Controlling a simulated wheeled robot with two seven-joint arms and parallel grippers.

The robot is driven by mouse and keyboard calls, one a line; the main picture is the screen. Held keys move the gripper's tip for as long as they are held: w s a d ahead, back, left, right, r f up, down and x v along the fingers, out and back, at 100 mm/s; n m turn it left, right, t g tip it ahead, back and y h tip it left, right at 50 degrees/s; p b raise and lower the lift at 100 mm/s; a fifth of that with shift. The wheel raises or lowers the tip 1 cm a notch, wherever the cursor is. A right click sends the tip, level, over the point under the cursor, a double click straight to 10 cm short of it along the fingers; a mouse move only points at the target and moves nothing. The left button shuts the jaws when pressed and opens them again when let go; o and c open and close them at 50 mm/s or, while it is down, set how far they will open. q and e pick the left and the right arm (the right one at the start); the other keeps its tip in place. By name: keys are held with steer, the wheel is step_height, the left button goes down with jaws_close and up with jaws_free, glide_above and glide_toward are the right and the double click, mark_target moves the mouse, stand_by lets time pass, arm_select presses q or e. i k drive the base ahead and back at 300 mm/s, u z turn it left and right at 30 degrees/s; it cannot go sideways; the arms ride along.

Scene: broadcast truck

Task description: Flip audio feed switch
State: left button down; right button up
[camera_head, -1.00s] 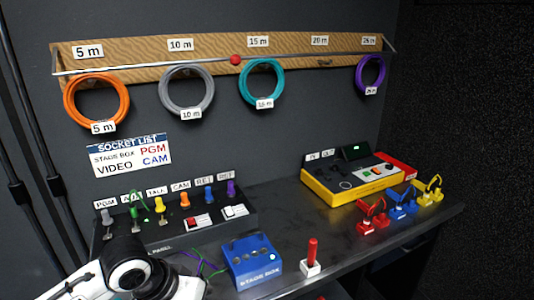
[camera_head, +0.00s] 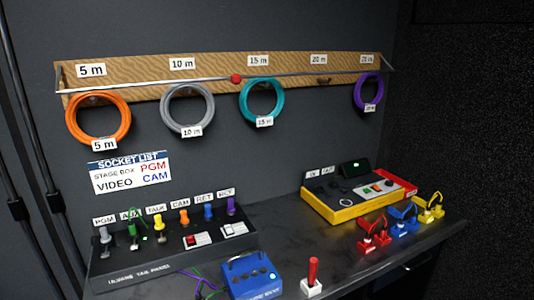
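The black tail panel (camera_head: 135,275) stands at the left of the bench. A yellow and black box (camera_head: 345,212) at the back right also carries small red, green and white controls. Neither of my grippers is in view.
A blue stage box (camera_head: 250,278) and a red lever on a white base (camera_head: 313,278) stand at the front. Red (camera_head: 374,236), blue (camera_head: 402,219) and yellow (camera_head: 429,208) connectors sit at the right edge. Coiled cables hang on the wooden rack (camera_head: 215,73). The middle of the bench (camera_head: 285,225) is clear.

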mark_target(190, 239)
steer(key=z, duration=1.65)
steer(key=i, duration=1.2)
steer(key=u, duration=3.1)
